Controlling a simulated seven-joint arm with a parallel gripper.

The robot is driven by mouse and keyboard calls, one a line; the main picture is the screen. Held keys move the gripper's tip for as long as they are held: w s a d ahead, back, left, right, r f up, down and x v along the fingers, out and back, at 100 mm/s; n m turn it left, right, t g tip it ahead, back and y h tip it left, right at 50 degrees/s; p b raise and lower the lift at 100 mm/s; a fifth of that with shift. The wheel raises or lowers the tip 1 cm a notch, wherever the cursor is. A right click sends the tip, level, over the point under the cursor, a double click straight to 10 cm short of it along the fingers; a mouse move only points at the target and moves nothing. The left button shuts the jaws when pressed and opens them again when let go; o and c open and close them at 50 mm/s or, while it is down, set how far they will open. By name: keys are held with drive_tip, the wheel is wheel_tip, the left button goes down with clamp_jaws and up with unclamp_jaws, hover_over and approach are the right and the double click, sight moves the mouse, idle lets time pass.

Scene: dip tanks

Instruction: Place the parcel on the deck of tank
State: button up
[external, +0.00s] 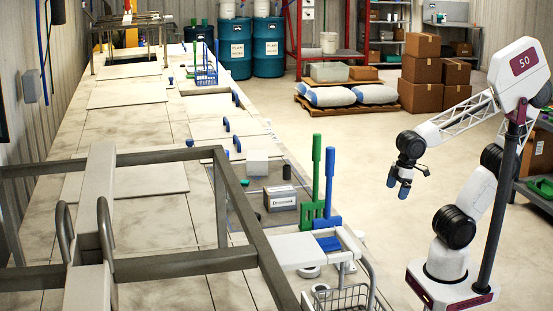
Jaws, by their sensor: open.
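A small grey box with a dark printed label (281,198), which looks like the parcel, sits on a dark grey panel on the near part of the long pale tank deck (160,210). A plain white block (257,163) stands just behind it, with a small dark cylinder (286,172) beside it. My gripper (398,186) hangs in the air to the right of the deck, well apart from the box. Its blue-tipped fingers point down, open, with nothing between them.
Upright green and blue handles (323,190) stand between the grey box and my gripper. A grey metal frame (190,260) crosses the near left. A white cart with a wire basket (345,297) stands in front. Cardboard boxes (421,72) are stacked behind on open floor.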

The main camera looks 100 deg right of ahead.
drive_tip(key=shift+s+f, duration=0.3)
drive_tip(key=shift+s, duration=0.15)
drive_tip(key=shift+w, duration=0.15)
wheel_tip(320, 180, up, 5)
drive_tip(key=t, duration=0.2)
hover_over(280, 189)
drive_tip(key=s, duration=0.2)
drive_tip(key=shift+s+a, duration=0.2)
drive_tip(key=shift+a, duration=0.05)
drive_tip(key=shift+w+d, duration=0.1)
drive_tip(key=shift+w, duration=0.05)
drive_tip(key=shift+f, duration=0.1)
drive_tip(key=shift+x, duration=1.3)
